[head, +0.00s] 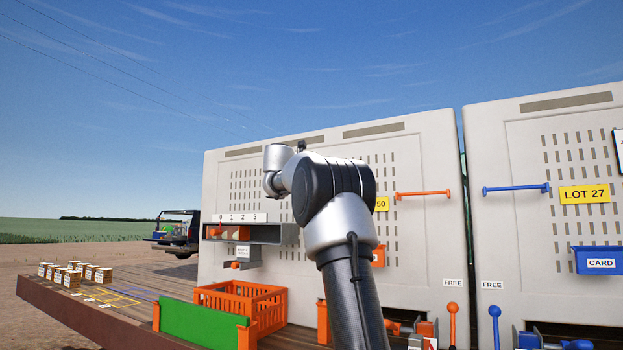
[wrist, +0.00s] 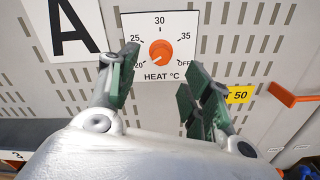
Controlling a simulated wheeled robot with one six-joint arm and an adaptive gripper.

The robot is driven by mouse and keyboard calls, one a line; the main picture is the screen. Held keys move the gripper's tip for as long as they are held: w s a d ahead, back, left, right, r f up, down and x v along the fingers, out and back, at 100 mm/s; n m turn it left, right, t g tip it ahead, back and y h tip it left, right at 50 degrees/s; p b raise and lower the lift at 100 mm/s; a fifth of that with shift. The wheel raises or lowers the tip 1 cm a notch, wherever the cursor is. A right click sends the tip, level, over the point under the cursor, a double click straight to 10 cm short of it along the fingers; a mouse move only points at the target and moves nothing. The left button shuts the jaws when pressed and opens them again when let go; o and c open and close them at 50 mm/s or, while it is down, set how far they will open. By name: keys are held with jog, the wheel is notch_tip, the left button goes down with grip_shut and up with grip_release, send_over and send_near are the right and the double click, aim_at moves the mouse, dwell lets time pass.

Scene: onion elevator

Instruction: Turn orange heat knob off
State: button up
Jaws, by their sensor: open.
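The orange heat knob (wrist: 161,50) sits on a white dial plate marked 20, 25, 30, 35 and OFF, labelled HEAT °C, on the grey panel in the wrist view. Its pale pointer line seems to run to the lower left, near 20. OFF is at the lower right. My gripper (wrist: 157,78) is open and empty, its green-padded fingers left and right of the dial's lower part. The knob appears ahead of and between the fingertips; I see no contact. In the head view my arm hides the knob and the gripper's fingers.
A white sign with a letter A (wrist: 70,28) is left of the dial. A yellow tag (wrist: 240,94) and an orange bar handle (head: 424,194) are to its right. Below stand a grey shelf numbered 0 to 3 (head: 290,234) and an orange crate (head: 268,297).

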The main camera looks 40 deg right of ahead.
jog(key=x, duration=0.7)
jog(key=shift+d+n, duration=0.35)
jog(key=shift+n, duration=0.05)
jog(key=c, duration=1)
